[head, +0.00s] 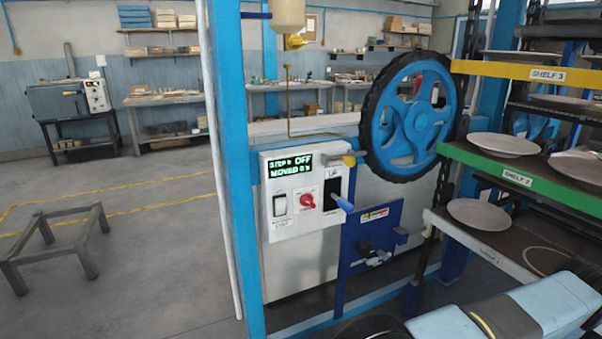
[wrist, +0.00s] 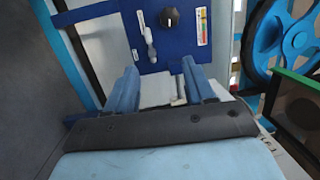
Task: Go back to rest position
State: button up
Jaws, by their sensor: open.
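My gripper (wrist: 159,82) shows in the wrist view with its two blue fingers apart and nothing between them. Beyond the fingertips is a blue panel (wrist: 175,50) with a black knob (wrist: 169,17), a pale lever (wrist: 150,45) and a coloured label strip. I see no contact between the fingers and the panel. In the head view, light blue parts of my arm (head: 540,310) fill the lower right, and I cannot make out the fingers there.
The plate dryer's shelves stand at the right, with plates (head: 503,145) on them. A large blue wheel (head: 412,117) and a blue post (head: 228,150) stand near the control box. A low metal frame (head: 55,245) is at the left, with open floor around it.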

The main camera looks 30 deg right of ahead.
jog(key=w+a+r+n+g+y, duration=0.35)
jog(key=w+r, duration=0.35)
jog(key=r, duration=0.3)
jog(key=w+a+r+n+g+y, duration=0.2)
jog(key=w+a+r+g, duration=0.2)
jog(key=w+r, duration=0.45)
jog(key=w+a+r+n+g+y, duration=0.3)
jog(key=w+a+r+g, duration=0.15)
jog(key=r, duration=0.65)
jog(key=w+a+r+n+g+h, duration=0.2)
jog(key=w+a+r+g, duration=0.2)
jog(key=a+r, duration=0.55)
jog(key=s+a+r+n+g+h, duration=0.1)
jog(key=s+a+r+n+h, duration=0.15)
jog(key=a+r, duration=0.6)
jog(key=s+a+r+n+g+h, duration=0.1)
jog(key=a+r+h, duration=0.2)
jog(key=a+r, duration=0.55)
jog(key=s+a+r+n+t+h, duration=0.1)
jog(key=s+a+r+t+h, duration=0.1)
jog(key=s+a, duration=0.4)
jog(key=s+a+r+n+t+h, duration=0.1)
jog(key=s+a+r+t+h, duration=0.1)
jog(key=s+a+r, duration=0.2)
jog(key=s+a, duration=0.3)
jog(key=s, duration=0.1)
jog(key=shift+s+a+r+t, duration=0.15)
jog(key=shift+a+r+t, duration=0.15)
jog(key=shift+t, duration=0.1)
